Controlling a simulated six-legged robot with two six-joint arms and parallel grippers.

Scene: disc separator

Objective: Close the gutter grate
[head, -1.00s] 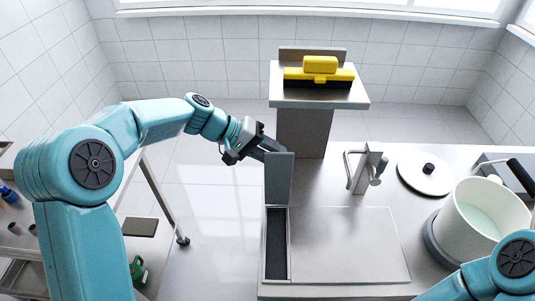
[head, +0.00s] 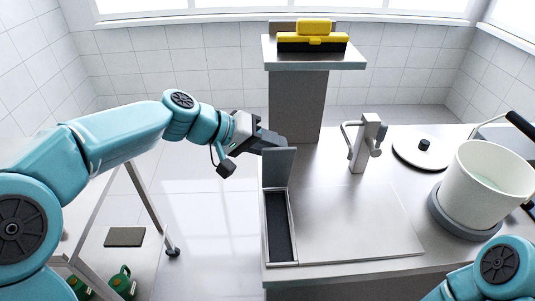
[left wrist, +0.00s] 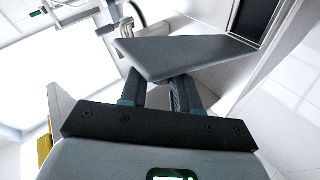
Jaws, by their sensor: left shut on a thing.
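The gutter grate (head: 278,168) is a flat grey panel standing upright at the far end of the narrow dark gutter (head: 279,228), which lies open along the counter's left edge. My left gripper (head: 279,142) reaches in from the left and is shut on the grate near its top edge. In the left wrist view the grate (left wrist: 180,55) spans in front of the fingers (left wrist: 160,92), and its plate hides their tips. The gutter (left wrist: 258,16) shows at the upper right there. My right gripper is out of view; only part of my right arm shows at the lower right.
A metal tap (head: 367,145) stands behind the bare steel counter panel (head: 355,225). A white pot (head: 485,185) and a round lid (head: 422,148) are at the right. A yellow and black tool (head: 312,40) sits on a raised shelf. A cart (head: 75,235) stands at the left.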

